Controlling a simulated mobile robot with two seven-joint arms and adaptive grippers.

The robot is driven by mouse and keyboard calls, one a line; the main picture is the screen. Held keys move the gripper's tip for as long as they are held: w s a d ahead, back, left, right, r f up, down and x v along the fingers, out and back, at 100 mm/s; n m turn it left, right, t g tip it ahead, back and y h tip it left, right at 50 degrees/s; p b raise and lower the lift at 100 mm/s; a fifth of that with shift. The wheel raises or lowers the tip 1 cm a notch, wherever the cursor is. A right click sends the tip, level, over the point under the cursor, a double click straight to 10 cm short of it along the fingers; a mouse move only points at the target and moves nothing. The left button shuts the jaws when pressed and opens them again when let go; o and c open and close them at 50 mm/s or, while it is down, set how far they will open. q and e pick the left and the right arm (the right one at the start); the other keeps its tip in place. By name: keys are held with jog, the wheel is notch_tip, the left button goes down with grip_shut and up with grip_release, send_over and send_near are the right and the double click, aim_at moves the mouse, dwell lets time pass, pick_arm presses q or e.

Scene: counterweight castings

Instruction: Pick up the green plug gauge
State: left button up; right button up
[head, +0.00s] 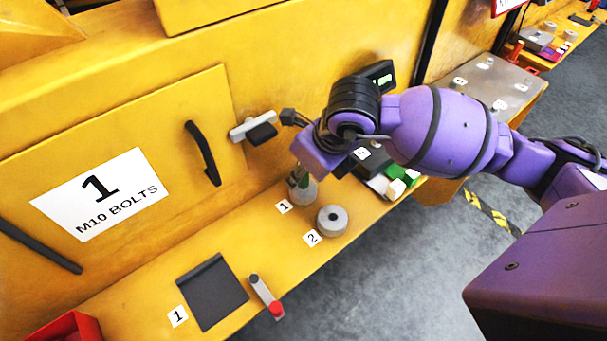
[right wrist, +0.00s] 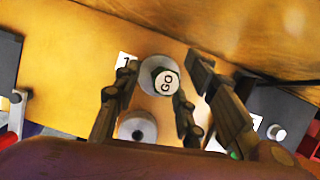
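The green plug gauge (head: 301,181) stands upright at the grey round casting by the label 1 on the yellow ledge. In the right wrist view its white end marked GO (right wrist: 166,83) faces the camera, with a dark green edge. My right gripper (right wrist: 159,76) is above it with its fingers spread on either side and gaps to the gauge. In the head view my purple right wrist hides most of the fingers and part of the gauge. I cannot tell whether any finger touches it. My left gripper is not in view.
A second grey casting (head: 332,220) stands close by at label 2. A dark pad (head: 212,291) and a red-ended grey piece (head: 266,297) lie toward the front. Green and white blocks (head: 390,183) sit right of the gauge. The yellow machine wall with a black handle (head: 203,153) rises behind.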

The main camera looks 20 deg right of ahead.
jog(key=shift+w+a+f, duration=0.1)
jog(key=shift+w+f, duration=0.1)
jog(key=shift+f, duration=0.35)
grip_shut()
